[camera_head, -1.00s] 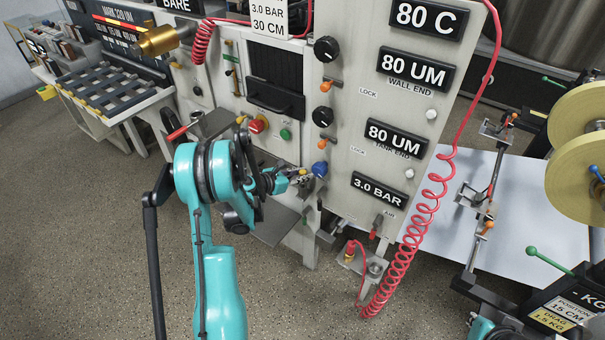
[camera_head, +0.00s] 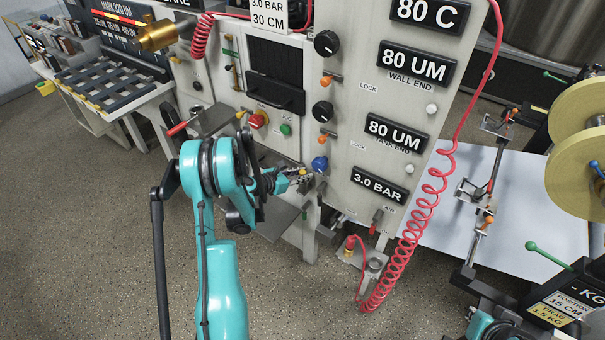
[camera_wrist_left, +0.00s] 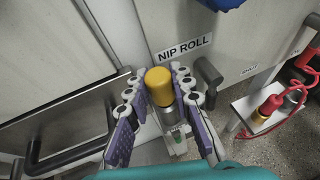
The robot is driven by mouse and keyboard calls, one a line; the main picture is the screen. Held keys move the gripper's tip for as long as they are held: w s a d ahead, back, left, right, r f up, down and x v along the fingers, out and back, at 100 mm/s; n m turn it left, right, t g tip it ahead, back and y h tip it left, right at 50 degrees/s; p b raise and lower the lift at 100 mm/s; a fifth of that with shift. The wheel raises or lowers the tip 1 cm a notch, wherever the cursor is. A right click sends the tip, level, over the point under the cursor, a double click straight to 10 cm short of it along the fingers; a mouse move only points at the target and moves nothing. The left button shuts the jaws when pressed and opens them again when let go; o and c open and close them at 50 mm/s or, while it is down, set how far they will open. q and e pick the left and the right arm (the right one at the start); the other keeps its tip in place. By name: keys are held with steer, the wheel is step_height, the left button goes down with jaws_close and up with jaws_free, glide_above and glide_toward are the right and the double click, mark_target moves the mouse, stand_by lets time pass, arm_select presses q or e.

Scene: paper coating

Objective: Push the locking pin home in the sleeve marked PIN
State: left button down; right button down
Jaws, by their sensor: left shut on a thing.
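My left gripper (camera_head: 304,182) reaches the front of the machine, just left of and below a blue knob (camera_head: 320,164). In the left wrist view its two purple-padded fingers (camera_wrist_left: 166,100) are shut on a yellow-capped metal pin (camera_wrist_left: 159,82). The pin's metal body shows below the cap, between the fingers. The panel behind bears a NIP ROLL label (camera_wrist_left: 184,48), with a dark bent handle (camera_wrist_left: 208,76) right of the pin. I cannot make out a sleeve marked PIN; it may be hidden by the fingers.
A tall panel (camera_head: 385,100) with knobs and plates stands just right of the gripper. A coiled red hose (camera_head: 425,215) hangs at its right side. A red button (camera_head: 258,119) and a green button (camera_head: 286,129) are above the arm. Open floor (camera_head: 90,260) lies left.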

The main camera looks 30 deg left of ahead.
arm_select(q)
steer(key=c, duration=1.3)
jaws_free()
steer(key=shift+o, duration=0.2)
steer(key=v, duration=1.2)
